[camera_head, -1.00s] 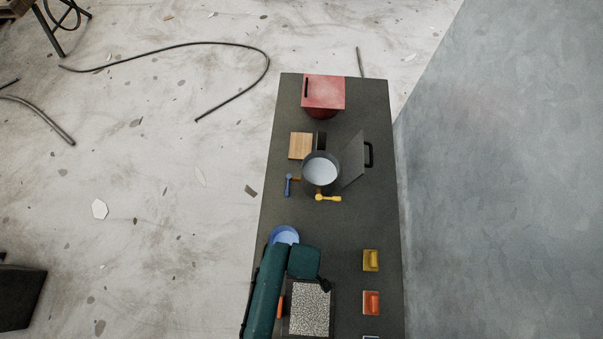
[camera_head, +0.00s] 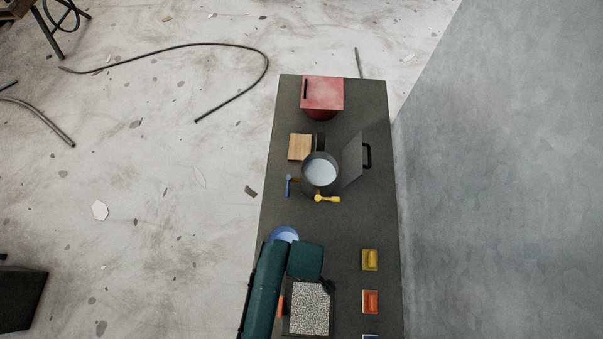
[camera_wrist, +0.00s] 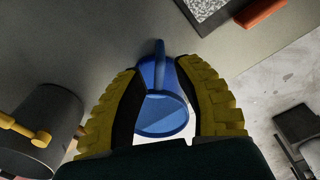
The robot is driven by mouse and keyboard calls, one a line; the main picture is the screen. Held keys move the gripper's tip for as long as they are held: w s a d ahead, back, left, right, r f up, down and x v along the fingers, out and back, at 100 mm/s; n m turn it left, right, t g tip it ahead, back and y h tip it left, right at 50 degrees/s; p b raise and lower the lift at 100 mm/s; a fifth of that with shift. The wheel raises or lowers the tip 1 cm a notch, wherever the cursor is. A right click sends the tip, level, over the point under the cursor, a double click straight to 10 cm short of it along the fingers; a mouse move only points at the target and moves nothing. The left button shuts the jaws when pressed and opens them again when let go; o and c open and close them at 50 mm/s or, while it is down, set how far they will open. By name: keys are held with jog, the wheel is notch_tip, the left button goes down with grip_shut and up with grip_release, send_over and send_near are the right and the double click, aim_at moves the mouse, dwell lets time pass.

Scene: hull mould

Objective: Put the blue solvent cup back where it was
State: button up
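The blue solvent cup (camera_wrist: 162,112) is between my gripper's yellow-padded fingers (camera_wrist: 161,70) in the wrist view, with its open mouth and pale blue inside showing and its handle pointing up in the picture. The fingers close in on both its sides, and I read them as shut on it. In the head view the blue cup (camera_head: 284,234) shows at the table's left edge, partly hidden by my green arm. My fingers are mostly hidden there. How high the cup is above the table is hard to tell.
On the dark table (camera_head: 340,230) stand a pot (camera_head: 320,170) with blue and yellow valve handles, a wooden block (camera_head: 300,147), a red box (camera_head: 322,93), a speckled panel (camera_head: 310,308), and yellow (camera_head: 370,260) and orange (camera_head: 370,301) blocks. The table's middle is clear. A grey wall is right.

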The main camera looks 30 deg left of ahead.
notch_tip(320, 180, up, 6)
jog(key=shift+d+f, duration=0.15)
